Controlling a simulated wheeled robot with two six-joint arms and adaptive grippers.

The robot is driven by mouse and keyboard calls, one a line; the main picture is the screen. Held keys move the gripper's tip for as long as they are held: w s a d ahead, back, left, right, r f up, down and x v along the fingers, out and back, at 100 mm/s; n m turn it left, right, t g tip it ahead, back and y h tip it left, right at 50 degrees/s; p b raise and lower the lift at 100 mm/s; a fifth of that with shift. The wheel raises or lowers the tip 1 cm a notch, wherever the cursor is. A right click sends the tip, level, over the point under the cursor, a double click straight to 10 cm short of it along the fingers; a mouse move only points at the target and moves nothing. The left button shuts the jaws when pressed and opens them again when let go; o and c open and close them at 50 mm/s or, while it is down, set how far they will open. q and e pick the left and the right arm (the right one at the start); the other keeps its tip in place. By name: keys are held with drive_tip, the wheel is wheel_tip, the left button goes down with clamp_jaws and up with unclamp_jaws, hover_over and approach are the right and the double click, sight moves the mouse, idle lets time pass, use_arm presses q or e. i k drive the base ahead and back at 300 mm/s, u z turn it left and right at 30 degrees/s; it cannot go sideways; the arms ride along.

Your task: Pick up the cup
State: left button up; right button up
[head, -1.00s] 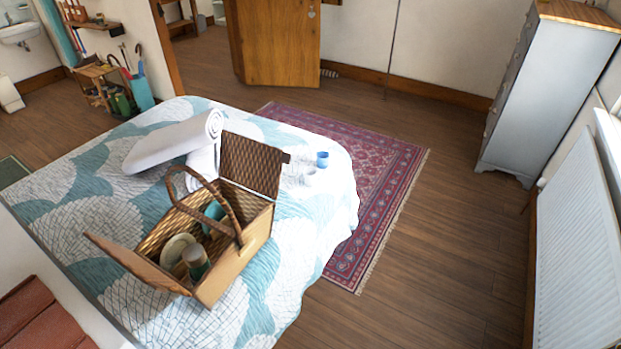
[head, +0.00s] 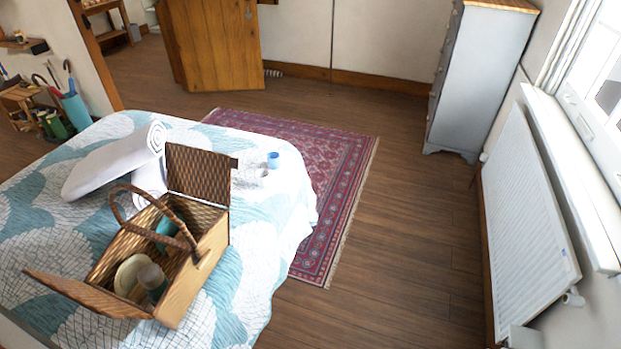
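A small blue cup (head: 273,160) stands on the bed near its far right corner, just beyond the open lid of a picnic basket. A white cup (head: 262,171) seems to stand right beside it, hard to make out against the pale cover. The wicker picnic basket (head: 192,262) is open on the bed, with plates, a jar-like item and a teal item inside. Neither of my grippers shows in the head view.
The bed (head: 262,225) has a teal and white cover, with rolled white towels (head: 112,165) on it. A red rug (head: 335,185) lies beyond the bed. Wooden floor (head: 410,250) is clear between the bed and the radiator (head: 528,220). A grey dresser (head: 478,85) stands at the back right.

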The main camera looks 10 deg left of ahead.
sight(263, 176)
drive_tip(key=z, duration=0.25)
drive_tip(key=i, duration=4)
drive_tip(key=u, duration=2.65)
